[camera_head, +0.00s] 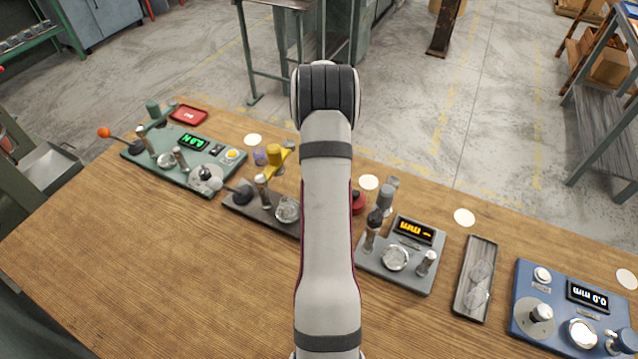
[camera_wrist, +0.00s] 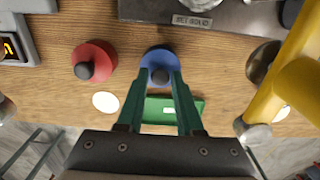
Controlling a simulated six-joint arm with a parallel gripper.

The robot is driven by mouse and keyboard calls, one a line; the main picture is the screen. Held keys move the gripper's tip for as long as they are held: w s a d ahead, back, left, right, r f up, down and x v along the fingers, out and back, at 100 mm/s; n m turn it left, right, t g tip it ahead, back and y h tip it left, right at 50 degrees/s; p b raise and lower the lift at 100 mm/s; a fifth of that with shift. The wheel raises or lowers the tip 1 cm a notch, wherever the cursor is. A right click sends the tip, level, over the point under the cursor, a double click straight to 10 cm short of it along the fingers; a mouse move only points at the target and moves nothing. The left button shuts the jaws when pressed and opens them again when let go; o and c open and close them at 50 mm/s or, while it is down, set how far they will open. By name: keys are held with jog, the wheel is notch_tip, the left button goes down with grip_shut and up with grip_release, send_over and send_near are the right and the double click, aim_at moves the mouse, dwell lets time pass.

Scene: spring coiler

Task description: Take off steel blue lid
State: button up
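The steel blue lid (camera_wrist: 160,57) is a round blue piece with a dark knob (camera_wrist: 160,75) in the middle, on the wooden table in the wrist view. My gripper (camera_wrist: 161,73) has two green fingers, open, with the tips on either side of the knob as seen from above. A gap shows between the fingers and the knob; I cannot tell their height over the lid. In the head view my arm hides the lid and the gripper.
A red lid (camera_wrist: 93,62) with a dark knob sits left of the blue one. A white disc (camera_wrist: 105,102) and a green tray (camera_wrist: 158,108) lie near the table edge. A yellow post (camera_wrist: 290,80) stands close on the right. A dark metal base (camera_wrist: 225,17) lies beyond the lid.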

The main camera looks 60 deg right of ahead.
grip_shut()
jog(key=shift+r, duration=0.15)
jog(key=shift+r, duration=0.5)
jog(key=shift+r, duration=1.05)
